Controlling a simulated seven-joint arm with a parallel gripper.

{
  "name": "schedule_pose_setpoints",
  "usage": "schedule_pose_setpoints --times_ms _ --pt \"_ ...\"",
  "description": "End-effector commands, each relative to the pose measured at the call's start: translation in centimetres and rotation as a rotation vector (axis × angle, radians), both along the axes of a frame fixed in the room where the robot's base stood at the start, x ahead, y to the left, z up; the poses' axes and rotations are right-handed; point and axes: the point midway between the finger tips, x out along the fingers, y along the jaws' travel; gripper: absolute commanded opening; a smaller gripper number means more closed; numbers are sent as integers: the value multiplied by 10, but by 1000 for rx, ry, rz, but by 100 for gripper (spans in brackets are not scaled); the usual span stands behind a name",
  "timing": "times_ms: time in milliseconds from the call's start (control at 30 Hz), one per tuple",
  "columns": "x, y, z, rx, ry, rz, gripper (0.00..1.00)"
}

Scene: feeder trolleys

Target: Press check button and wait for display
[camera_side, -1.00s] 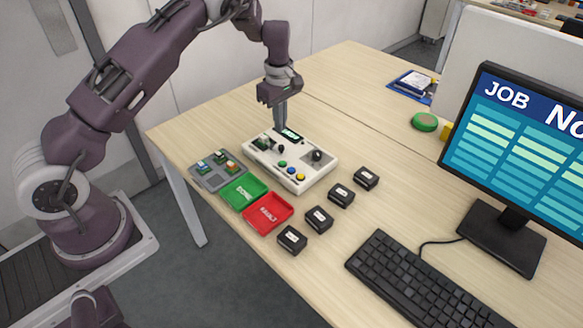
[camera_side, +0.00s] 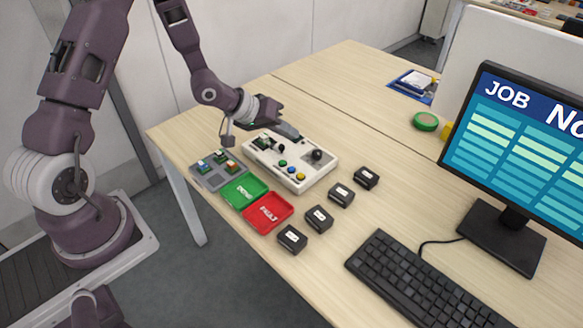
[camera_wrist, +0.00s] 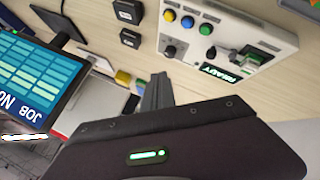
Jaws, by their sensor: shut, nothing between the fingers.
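The white test device (camera_side: 305,183) lies on the desk with a green, a blue (camera_side: 290,170) and a yellow button and a black knob (camera_side: 317,155). In the wrist view its green button (camera_wrist: 206,28) is beside the blue one. Its lit display (camera_wrist: 222,72) reads READY; my gripper hides it in the side view. A small board (camera_wrist: 247,57) sits at the device's socket. I cannot tell which button is the check button. My gripper (camera_side: 293,134) is shut and empty, tilted low over the device's back edge, apart from the buttons. Its fingers (camera_wrist: 155,92) also show in the wrist view.
A grey tray (camera_side: 205,181) with several small boards, a green DONE tray (camera_side: 233,201) and a red FAULT tray (camera_side: 257,222) stand before the device. Several black boxes (camera_side: 341,195) line its right. A keyboard (camera_side: 420,285) and monitor (camera_side: 525,150) stand further right.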

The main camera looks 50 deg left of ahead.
Motion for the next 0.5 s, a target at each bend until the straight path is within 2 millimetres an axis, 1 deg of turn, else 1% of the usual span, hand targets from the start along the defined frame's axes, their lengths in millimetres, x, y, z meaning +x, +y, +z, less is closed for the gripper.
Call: schedule_pose_setpoints --times_ms 167,267,367,500 --pt "0 0 -1 1 1 1 0" --pt "0 0 -6 0 4 0 0" --pt "0 0 -18 0 7 2 0" --pt "-1 0 -39 1 6 0 0"
